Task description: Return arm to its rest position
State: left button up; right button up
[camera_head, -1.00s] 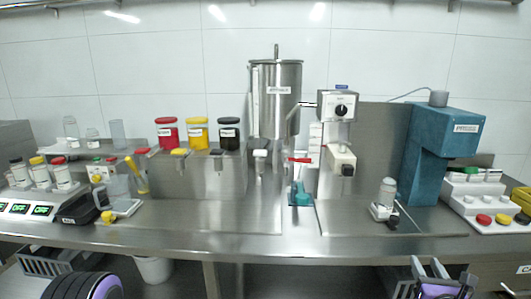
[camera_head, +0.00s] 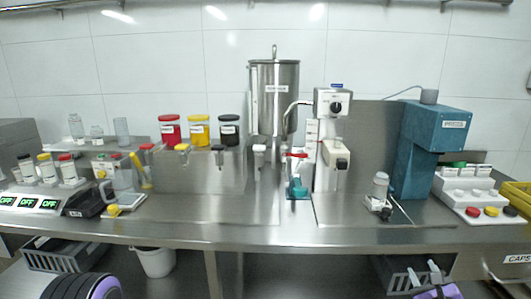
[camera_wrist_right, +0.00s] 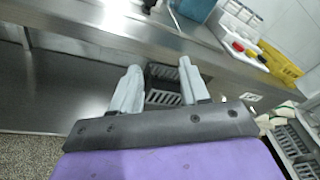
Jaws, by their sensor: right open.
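My right gripper (camera_head: 422,268) is low at the bottom right of the head view, below the front edge of the steel bench (camera_head: 300,236). Its two pale fingers are apart with nothing between them. In the right wrist view the open fingers (camera_wrist_right: 160,69) point toward a dark slatted crate (camera_wrist_right: 163,98) under the bench. A black and purple part of my left arm shows at the bottom left of the head view. The left gripper itself is out of frame.
The bench holds a steel mill hopper (camera_head: 273,95), a blue machine (camera_head: 420,140), red, yellow and black-lidded jars (camera_head: 199,132) and a scale row (camera_head: 38,203). A white bucket (camera_head: 154,262) and a grey crate (camera_head: 70,257) stand below. A yellow bin (camera_head: 516,196) is at the right.

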jog(key=s+a+f+n+g+y, duration=0.1)
jog(key=s+a+f+n+g, duration=0.2)
jog(key=s+f+n, duration=0.35)
jog(key=s+a+f+n+g, duration=0.3)
jog(key=s+f+n+g, duration=0.1)
jog(key=f+n, duration=0.45)
jog(key=s+a+f+n+g, duration=0.3)
jog(key=s+f+n, duration=0.2)
jog(key=s, duration=0.6)
jog(key=s+a+f+n+g, duration=0.2)
jog(key=s+f+n, duration=0.3)
jog(key=s+f, duration=0.3)
jog(key=s+a, duration=0.1)
jog(key=s, duration=0.2)
jog(key=shift+f+g, duration=0.15)
jog(key=shift+g, duration=0.25)
jog(key=shift+w, duration=0.1)
